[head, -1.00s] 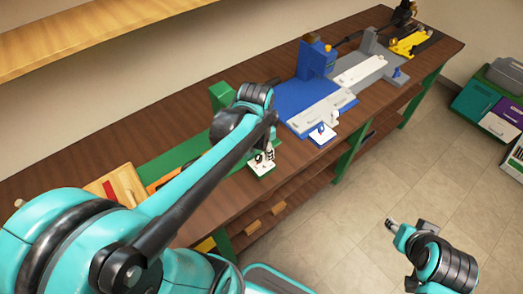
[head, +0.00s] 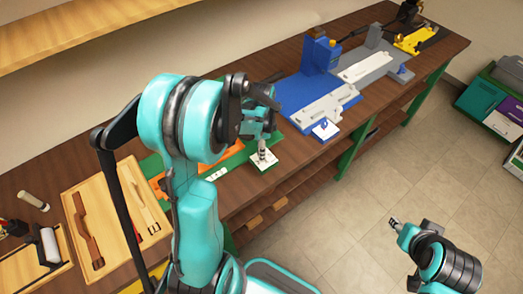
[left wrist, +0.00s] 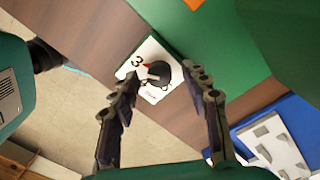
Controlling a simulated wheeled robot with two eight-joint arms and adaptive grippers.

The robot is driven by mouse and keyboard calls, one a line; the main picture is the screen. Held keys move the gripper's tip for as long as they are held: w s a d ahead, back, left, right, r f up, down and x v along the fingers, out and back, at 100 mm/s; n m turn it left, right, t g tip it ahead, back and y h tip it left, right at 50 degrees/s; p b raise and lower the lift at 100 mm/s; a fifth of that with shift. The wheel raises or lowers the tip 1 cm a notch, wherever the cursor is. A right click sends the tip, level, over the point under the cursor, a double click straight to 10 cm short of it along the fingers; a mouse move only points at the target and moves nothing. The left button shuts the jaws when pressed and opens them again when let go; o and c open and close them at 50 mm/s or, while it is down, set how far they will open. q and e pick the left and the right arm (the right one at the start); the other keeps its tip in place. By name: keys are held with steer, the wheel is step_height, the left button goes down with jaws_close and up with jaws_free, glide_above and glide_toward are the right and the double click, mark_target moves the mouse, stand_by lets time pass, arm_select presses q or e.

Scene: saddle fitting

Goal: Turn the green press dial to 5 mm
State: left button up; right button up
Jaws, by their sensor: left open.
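The green press dial is a dark round knob (left wrist: 158,74) on a white plate, seen in the left wrist view. A red mark on it points toward a black numeral 3; other markings are too small to read. In the head view its white plate (head: 265,162) sits at the bench's front edge, by the green press base. My left gripper (left wrist: 161,80) is open, its two fingers on either side of the knob in the picture; I cannot tell whether they touch it. My right gripper (head: 394,222) is far from the bench, over the floor; its jaws are too small to judge.
A blue press (head: 300,90) with its own white dial plate (head: 326,130) stands to the right, then a grey press (head: 388,62). Wooden trays (head: 95,245) with tools lie at the left. Coloured bins (head: 478,98) stand on the floor.

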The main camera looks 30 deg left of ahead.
arm_select(q)
steer(key=shift+f, duration=0.15)
jaws_close()
